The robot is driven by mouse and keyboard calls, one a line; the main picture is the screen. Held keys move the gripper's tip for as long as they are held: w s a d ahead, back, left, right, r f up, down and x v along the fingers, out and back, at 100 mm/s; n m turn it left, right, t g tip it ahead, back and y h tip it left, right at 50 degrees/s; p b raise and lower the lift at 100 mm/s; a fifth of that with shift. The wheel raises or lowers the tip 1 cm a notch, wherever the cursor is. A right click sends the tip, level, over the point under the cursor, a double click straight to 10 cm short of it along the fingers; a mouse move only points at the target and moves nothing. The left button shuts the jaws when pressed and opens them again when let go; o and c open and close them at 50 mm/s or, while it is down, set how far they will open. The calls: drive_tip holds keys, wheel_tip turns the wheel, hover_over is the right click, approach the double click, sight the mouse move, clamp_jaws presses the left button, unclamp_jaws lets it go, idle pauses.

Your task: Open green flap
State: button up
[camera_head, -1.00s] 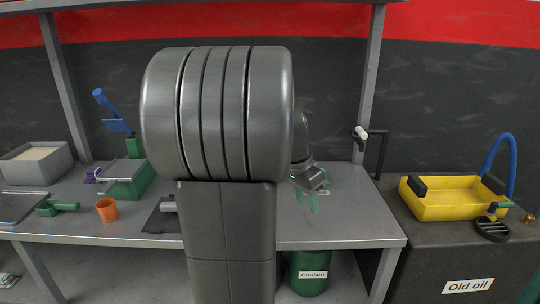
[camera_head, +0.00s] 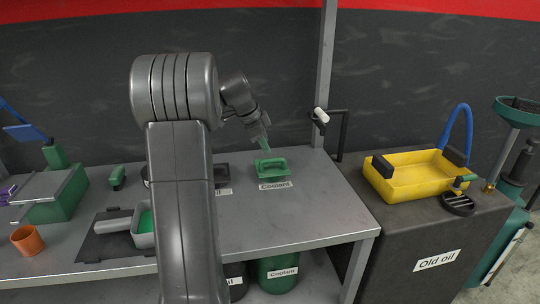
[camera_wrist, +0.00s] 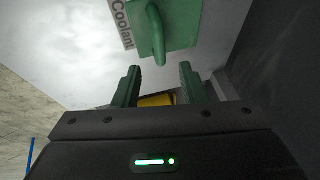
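The green flap (camera_head: 271,168) lies flat and closed on the bench top, beside a "Coolant" label. It has a raised green handle. In the wrist view the green flap (camera_wrist: 188,28) is at the top, with its handle (camera_wrist: 155,45) pointing toward my gripper (camera_wrist: 159,85). The two green fingers are apart with nothing between them, short of the handle. In the head view my gripper (camera_head: 265,143) is just above and behind the flap, pointing down. Whether it touches the flap cannot be told there.
A yellow tray (camera_head: 415,186) with a blue hose stands on the dark "Old oil" cabinet (camera_head: 425,245) to the right. A second, dark flap (camera_head: 220,173) is left of the green one, partly behind my arm. A post (camera_head: 325,90) rises behind. The bench front is clear.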

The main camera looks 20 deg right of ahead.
sight(271, 160)
drive_tip(key=x, duration=0.6)
drive_tip(key=shift+d+f, duration=0.2)
drive_tip(key=shift+f, duration=0.1)
clamp_jaws()
